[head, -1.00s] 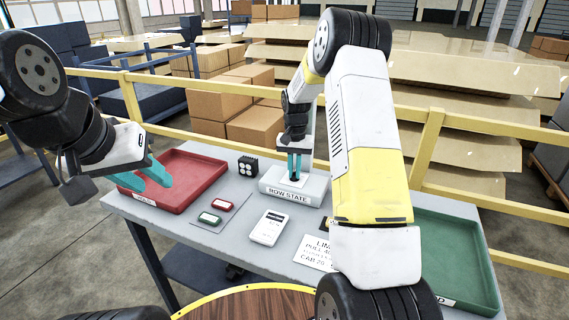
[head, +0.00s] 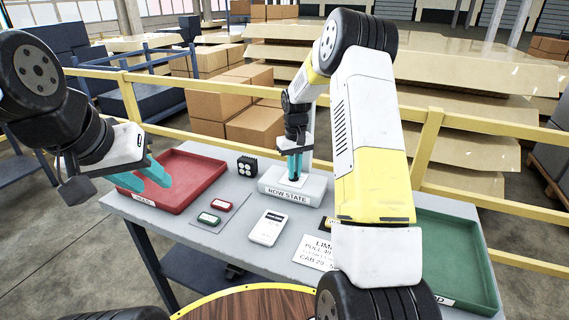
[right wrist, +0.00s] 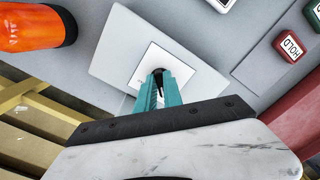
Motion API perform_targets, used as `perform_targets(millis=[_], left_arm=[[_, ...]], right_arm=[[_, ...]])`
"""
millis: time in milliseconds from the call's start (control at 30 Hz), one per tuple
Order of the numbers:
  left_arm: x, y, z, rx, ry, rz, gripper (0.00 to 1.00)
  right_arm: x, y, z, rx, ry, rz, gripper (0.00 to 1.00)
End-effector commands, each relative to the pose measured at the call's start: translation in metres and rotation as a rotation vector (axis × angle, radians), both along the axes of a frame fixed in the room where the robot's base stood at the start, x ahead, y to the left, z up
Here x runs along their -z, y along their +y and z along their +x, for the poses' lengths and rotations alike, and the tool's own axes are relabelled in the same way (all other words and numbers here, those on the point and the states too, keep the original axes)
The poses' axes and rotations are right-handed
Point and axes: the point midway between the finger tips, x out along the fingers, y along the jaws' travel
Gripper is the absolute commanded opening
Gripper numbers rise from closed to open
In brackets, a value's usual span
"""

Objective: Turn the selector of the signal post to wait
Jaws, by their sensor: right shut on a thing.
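The signal post's low white box (head: 278,192), labelled ROW STATE, stands at the back middle of the table. The right wrist view shows its top (right wrist: 110,62) with a square white plate (right wrist: 150,53). A small dark selector (right wrist: 157,73) is at the plate's middle, mostly hidden by the fingers. My right gripper (head: 295,176) points straight down and is shut on the selector; its fingers also show in the right wrist view (right wrist: 159,84). Which position the selector points to cannot be seen. My left gripper (head: 157,178) is open and empty above the red tray.
The red tray (head: 205,165) is at the left and a green tray (head: 455,250) at the right. A yellow rail (head: 240,148) runs behind.

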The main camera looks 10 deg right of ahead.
Motion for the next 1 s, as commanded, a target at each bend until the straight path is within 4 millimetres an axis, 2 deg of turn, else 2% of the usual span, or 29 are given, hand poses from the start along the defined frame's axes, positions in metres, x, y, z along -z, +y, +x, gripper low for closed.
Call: perform_targets(millis=[367,400,500,833,1000], left_arm=[[0.000,0.000,0.000,0.000,0.000,0.000,0.36],[0.000,0.000,0.000,0.000,0.000,0.000,0.36],[0.000,0.000,0.000,0.000,0.000,0.000,0.36],[0.000,0.000,0.000,0.000,0.000,0.000,0.36],[0.000,0.000,0.000,0.000,0.000,0.000,0.36]], right_arm=[[0.001,0.000,-0.001,-0.008,0.003,-0.001,0.00],[0.001,0.000,-0.001,-0.008,0.003,-0.001,0.15],[0.001,0.000,-0.001,-0.008,0.002,0.000,0.33],[-0.002,0.000,0.000,-0.006,0.000,0.000,0.33],[-0.022,0.000,0.001,-0.006,-0.003,0.000,0.33]])
